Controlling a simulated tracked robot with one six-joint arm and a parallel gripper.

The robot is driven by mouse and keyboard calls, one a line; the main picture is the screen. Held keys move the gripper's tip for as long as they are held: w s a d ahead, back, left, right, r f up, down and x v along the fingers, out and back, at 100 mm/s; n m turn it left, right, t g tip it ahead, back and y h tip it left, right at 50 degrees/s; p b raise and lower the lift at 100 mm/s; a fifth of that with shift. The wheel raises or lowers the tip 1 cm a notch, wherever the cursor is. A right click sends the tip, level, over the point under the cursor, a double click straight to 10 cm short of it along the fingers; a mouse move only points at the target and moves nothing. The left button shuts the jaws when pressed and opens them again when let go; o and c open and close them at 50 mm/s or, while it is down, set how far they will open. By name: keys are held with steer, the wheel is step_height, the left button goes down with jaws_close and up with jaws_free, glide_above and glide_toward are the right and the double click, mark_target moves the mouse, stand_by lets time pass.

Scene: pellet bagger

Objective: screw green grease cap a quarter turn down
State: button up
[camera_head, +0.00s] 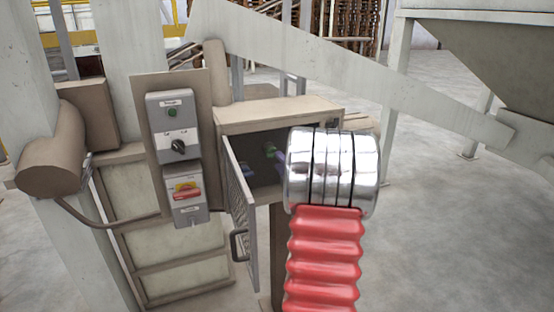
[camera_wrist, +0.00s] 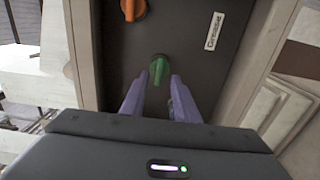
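The green grease cap (camera_wrist: 158,68) sits on the dark back panel in the wrist view, its grip pointing roughly up and down. It also shows small inside the open cabinet in the head view (camera_head: 270,149). My gripper (camera_wrist: 160,82) has two purple fingers, spread apart, with their tips just at the lower sides of the cap. A gap shows between the fingers; whether either tip touches the cap I cannot tell. In the head view my arm hides most of the gripper.
The cabinet's mesh door (camera_head: 241,215) hangs open to the left. A switch box (camera_head: 175,135) with a red handle below stands left of the cabinet (camera_head: 282,110).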

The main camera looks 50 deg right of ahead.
mark_target(272, 152)
steer(key=shift+x, duration=1.95)
jaws_close()
